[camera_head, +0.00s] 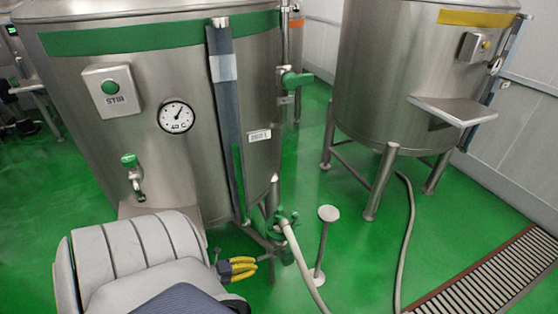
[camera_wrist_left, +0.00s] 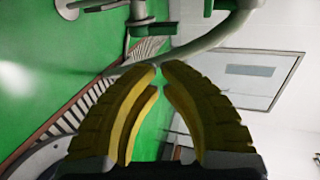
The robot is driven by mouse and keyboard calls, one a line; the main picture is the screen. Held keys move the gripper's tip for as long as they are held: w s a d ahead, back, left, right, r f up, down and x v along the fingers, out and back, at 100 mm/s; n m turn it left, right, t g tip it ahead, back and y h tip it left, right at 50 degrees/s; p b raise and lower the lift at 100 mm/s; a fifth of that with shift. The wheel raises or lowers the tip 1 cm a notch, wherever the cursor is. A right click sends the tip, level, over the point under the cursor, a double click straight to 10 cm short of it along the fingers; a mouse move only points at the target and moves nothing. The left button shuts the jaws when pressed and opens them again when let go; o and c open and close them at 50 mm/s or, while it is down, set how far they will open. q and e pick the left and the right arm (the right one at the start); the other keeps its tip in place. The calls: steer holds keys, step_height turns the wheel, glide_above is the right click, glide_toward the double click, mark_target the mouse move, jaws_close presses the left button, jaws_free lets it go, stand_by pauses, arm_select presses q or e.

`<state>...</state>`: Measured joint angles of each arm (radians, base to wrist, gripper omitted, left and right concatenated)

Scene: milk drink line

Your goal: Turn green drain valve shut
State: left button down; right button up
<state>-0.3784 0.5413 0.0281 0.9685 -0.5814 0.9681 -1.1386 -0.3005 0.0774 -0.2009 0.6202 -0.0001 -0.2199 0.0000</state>
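The green drain valve (camera_head: 284,218) sits low under the front of the left steel tank (camera_head: 215,140), with a pale hose (camera_head: 302,262) running down from it. My left gripper (camera_head: 256,268) has yellow fingers and is below and left of the valve, apart from it. In the left wrist view the gripper (camera_wrist_left: 159,68) has its fingertips drawn together and holds nothing. Green fittings (camera_wrist_left: 138,14) and the pale hose (camera_wrist_left: 200,44) show beyond the tips; the valve handle's position is hard to tell. My right gripper is not in view.
A white-topped post (camera_head: 328,213) stands just right of the valve. Another steel tank (camera_head: 400,75) on legs is at the right, with a second hose (camera_head: 408,230) on the floor. A slotted floor drain (camera_head: 490,280) lies at lower right.

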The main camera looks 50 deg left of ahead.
arm_select(q)
glide_above(282, 259)
steer(key=s+d, duration=0.2)
steer(key=s, duration=0.2)
step_height(282, 259, down, 3)
steer(key=shift+w+d, duration=0.1)
steer(key=shift+w, duration=0.9)
